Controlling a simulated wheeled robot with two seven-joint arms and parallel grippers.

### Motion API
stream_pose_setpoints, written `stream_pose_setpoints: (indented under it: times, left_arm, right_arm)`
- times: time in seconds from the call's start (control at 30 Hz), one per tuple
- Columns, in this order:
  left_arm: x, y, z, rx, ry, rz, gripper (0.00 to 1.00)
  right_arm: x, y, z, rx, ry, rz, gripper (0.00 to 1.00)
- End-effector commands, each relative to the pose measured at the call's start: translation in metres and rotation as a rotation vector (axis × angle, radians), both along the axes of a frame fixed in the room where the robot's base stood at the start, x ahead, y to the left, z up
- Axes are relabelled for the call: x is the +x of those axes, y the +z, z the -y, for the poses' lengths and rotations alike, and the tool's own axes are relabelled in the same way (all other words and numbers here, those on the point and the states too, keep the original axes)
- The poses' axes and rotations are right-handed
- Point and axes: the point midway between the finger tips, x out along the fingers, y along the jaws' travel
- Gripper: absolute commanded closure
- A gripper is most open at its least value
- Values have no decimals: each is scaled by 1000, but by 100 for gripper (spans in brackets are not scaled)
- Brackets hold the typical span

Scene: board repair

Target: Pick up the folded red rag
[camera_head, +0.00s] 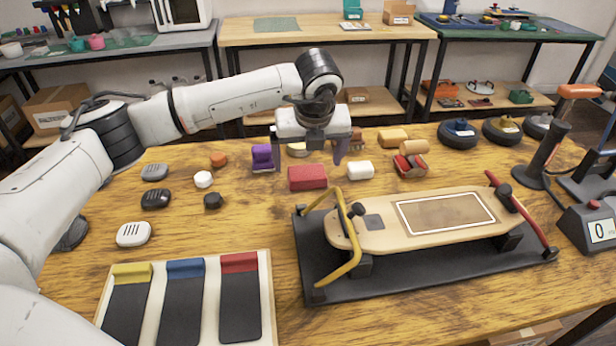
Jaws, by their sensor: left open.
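A folded red rag (307,178) lies on the wooden table, near the middle of the camera_head view. It looks like a small, flat-topped red block. My left gripper (308,155) points down just behind and above the rag in the picture. Its fingers are spread wide and nothing shows between them. I cannot tell its exact height over the table. My right gripper does not show.
A wooden deck (430,219) on a black stand with yellow and red arms lies at front right. A purple object (262,158) is left of the rag, a white roll (360,170) right. A tray (265,300) with three coloured-topped slots lies at front left.

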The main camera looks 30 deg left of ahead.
Motion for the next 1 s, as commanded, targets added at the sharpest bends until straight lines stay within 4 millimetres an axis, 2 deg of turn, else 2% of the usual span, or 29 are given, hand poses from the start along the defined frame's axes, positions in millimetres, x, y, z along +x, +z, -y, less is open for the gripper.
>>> stream_pose_setpoints:
  times: [0.17,0.5,0.77,1.0]
  left_arm:
    - [4,-12,-3,2,-1,0,8]
    - [19,-53,-13,0,-1,-1,8]
    - [20,-56,-13,0,-2,0,8]
    - [20,-56,-13,0,-1,1,47]
  right_arm:
    - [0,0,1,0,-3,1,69]
    - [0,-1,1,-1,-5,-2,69]
    - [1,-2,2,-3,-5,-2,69]
    - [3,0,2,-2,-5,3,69]
